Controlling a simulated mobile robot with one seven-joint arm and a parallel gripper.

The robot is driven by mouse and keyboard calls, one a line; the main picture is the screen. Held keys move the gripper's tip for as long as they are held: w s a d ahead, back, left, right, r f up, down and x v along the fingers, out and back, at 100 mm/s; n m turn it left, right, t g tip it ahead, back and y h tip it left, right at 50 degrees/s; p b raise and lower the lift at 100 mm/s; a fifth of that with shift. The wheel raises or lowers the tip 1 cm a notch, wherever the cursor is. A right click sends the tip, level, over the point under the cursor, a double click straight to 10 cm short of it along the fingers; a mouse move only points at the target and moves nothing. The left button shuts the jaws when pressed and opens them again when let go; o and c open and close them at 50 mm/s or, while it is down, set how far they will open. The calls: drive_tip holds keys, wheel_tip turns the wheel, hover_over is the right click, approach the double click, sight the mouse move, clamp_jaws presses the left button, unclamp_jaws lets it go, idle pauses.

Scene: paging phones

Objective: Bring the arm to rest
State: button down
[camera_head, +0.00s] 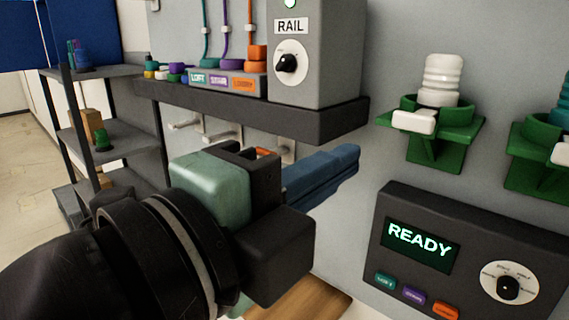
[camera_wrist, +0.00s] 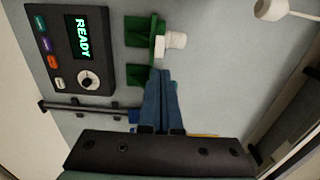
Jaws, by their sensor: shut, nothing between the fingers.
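My gripper (camera_head: 350,160) reaches from the lower left across the middle of the head view. Its blue fingers are together and empty, pointing right in front of the grey wall panel. In the wrist view, my gripper (camera_wrist: 162,74) shows the same blue fingers closed, with their tips beside a green bracket (camera_wrist: 143,72) in the picture. I cannot tell how far the tips are from the wall. My dark wrist and forearm hide part of the lower left in the head view.
A dark console (camera_head: 386,270) reading READY is at lower right. A dark ledge (camera_head: 315,120) carries the grey RAIL box (camera_head: 318,60) above my gripper. A shelf rack (camera_head: 125,137) stands left.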

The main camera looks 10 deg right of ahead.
drive_tip(key=w+a+r+n+t+y, duration=0.4)
drive_tip(key=n+t, duration=0.4)
drive_tip(key=n, duration=0.4)
drive_tip(key=s+a+r+n+t+y+b, duration=0.1)
drive_tip(key=s+a+r+n+t+y, duration=0.1)
drive_tip(key=n, duration=0.6)
drive_tip(key=s+a+r+n+t+y, duration=0.2)
drive_tip(key=r+n+t+y, duration=0.2)
drive_tip(key=n+t+y, duration=0.2)
drive_tip(key=shift+s+a+r+n+y+b, duration=0.2)
drive_tip(key=shift+a+r+n+y+b, duration=0.2)
drive_tip(key=shift+n+y, duration=0.75)
drive_tip(key=shift+a, duration=0.1)
